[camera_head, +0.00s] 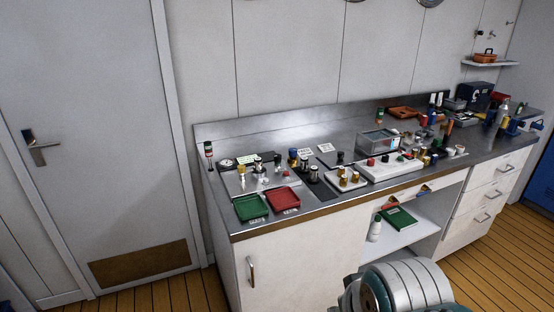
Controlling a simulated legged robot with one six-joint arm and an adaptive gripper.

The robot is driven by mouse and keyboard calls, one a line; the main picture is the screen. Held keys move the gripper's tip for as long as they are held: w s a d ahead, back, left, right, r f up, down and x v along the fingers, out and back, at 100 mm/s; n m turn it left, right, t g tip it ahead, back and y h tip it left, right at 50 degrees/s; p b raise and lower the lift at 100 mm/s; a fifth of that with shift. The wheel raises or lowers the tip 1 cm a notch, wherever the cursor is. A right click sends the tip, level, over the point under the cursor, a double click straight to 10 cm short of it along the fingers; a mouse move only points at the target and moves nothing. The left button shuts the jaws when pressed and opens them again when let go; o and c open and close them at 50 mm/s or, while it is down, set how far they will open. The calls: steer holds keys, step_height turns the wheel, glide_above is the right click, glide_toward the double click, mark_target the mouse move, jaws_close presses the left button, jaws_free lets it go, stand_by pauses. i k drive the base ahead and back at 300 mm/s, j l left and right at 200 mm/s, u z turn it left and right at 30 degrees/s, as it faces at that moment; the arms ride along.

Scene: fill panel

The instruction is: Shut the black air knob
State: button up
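A metal bench (330,212) carries several small panels with valves and knobs. The left plate (240,186) has small fittings, with a dark upright piece (277,160) at its back edge. A black knob-like piece (340,157) stands right of the middle, behind a small light block with brass fittings (346,181). A long white block (388,172) carries red and dark knobs. The labels are too small to read, so I cannot tell which is the black air knob or how it is turned. My gripper is not visible; only part of my arm shows at the bottom right.
A green tray (251,207) and a red tray (283,200) lie at the bench's front left. A clear box (378,141) stands behind the white block. Tools and bottles crowd the right end. A closed door (95,130) is at left, with wooden floor in front.

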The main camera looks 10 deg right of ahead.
mark_target(277, 157)
steer(key=i+l, duration=0.15)
steer(key=i, duration=0.4)
steer(key=i+l+u, duration=0.15)
steer(key=i, duration=0.45)
